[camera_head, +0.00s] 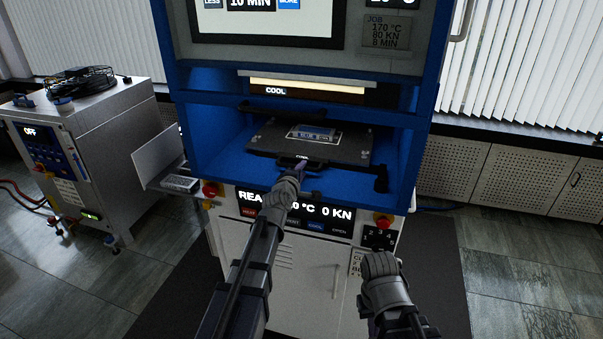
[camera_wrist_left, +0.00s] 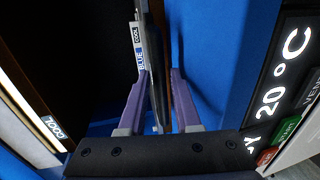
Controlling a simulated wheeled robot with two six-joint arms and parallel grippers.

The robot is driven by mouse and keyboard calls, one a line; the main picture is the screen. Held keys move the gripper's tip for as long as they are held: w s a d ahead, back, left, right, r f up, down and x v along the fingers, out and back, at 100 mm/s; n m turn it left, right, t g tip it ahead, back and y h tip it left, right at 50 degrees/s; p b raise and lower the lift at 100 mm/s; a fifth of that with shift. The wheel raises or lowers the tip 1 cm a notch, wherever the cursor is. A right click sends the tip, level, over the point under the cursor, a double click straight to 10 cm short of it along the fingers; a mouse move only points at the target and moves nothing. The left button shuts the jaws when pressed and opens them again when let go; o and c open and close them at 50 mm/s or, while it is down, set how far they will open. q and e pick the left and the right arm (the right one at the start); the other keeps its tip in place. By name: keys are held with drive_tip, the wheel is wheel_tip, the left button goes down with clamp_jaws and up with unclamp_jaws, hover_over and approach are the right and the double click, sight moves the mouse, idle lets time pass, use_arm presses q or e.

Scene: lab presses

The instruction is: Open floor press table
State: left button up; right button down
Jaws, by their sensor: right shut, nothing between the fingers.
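The floor press table is a dark plate (camera_head: 350,149) inside the blue press bay, with a tray labelled in blue lying on it. A handle (camera_head: 301,161) runs along its front edge, partly hidden by my gripper. My left gripper (camera_head: 299,167) reaches this front edge. In the left wrist view my two purple fingers (camera_wrist_left: 158,100) stand apart, one on each side of a dark bar or plate edge (camera_wrist_left: 157,60), with a narrow gap on the right. My right gripper (camera_head: 379,264) hangs low in front of the press's right side, shut and empty.
The upper opening (camera_head: 310,88) has a label reading COOL. A control panel (camera_head: 296,212) lies below the bay, between red stop buttons. A side shelf (camera_head: 163,172) projects on the left, near a grey cart (camera_head: 92,150). The floor (camera_head: 517,260) at right is clear.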

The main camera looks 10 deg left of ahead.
use_arm(q)
clamp_jaws()
drive_tip(key=shift+s, duration=0.1)
idle(1.3)
